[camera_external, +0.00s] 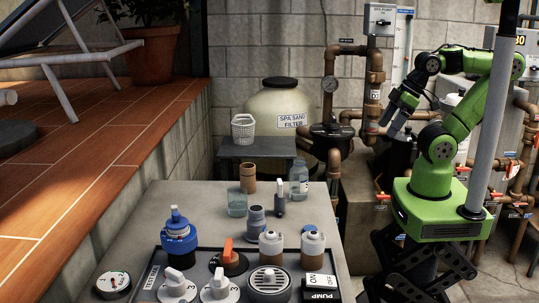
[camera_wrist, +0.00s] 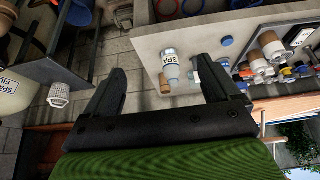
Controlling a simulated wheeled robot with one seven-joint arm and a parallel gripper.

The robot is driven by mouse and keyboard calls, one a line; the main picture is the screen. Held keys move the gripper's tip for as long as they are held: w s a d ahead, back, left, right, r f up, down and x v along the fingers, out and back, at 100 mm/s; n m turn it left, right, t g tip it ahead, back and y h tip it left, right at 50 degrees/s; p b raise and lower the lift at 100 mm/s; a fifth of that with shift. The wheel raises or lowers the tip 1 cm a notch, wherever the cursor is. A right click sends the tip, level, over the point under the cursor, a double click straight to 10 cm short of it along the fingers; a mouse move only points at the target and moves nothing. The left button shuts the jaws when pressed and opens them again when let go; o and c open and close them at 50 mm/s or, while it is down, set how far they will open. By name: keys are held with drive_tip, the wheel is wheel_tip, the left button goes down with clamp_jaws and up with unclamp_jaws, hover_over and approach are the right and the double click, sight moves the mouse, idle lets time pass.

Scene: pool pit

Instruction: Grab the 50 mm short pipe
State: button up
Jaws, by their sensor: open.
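A short brown cylinder (camera_external: 248,178), which looks like the 50 mm short pipe, stands upright near the far edge of the grey counter in the external view. In the wrist view, a small brown piece (camera_wrist: 163,84) beside a labelled bottle looks like the same pipe, seen between the fingers. My gripper (camera_external: 392,119) is raised to the right of the counter, well apart from the pipe. Its two dark fingers (camera_wrist: 166,88) are spread wide with nothing held between them.
A clear bottle (camera_external: 299,180), a grey-handled tool (camera_external: 280,196) and a glass beaker (camera_external: 237,201) stand near the pipe. A white basket (camera_external: 243,129) sits on a dark stand behind. Brown pipework stands behind my arm.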

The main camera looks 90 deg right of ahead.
idle(0.4)
drive_tip(key=shift+c, duration=0.7)
